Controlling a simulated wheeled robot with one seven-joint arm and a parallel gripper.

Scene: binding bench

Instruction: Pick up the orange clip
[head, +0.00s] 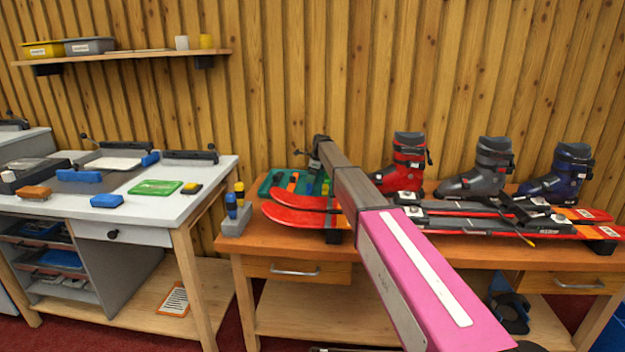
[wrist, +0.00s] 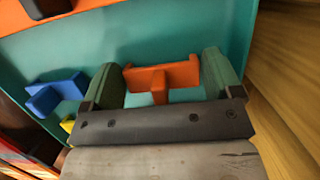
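The orange clip (wrist: 160,78) lies in the teal tray (wrist: 150,35), in the middle of the wrist view. My gripper (wrist: 162,75) has its two green-padded fingers on either side of the clip. The fingers stand wide apart, near the ends of the palm, and I see no clear grip. Whether a pad touches the clip cannot be told. In the head view, the tray (head: 264,187) sits on the wooden bench, with an orange piece (head: 293,180) inside. My arm hides part of the tray there.
A blue clip (wrist: 55,92) lies left of my gripper, with a yellow piece (wrist: 68,125) partly hidden below it. Red skis (head: 300,218) lie in front of the tray. Ski boots (head: 408,160) stand to the right. The wood-panelled wall is close behind.

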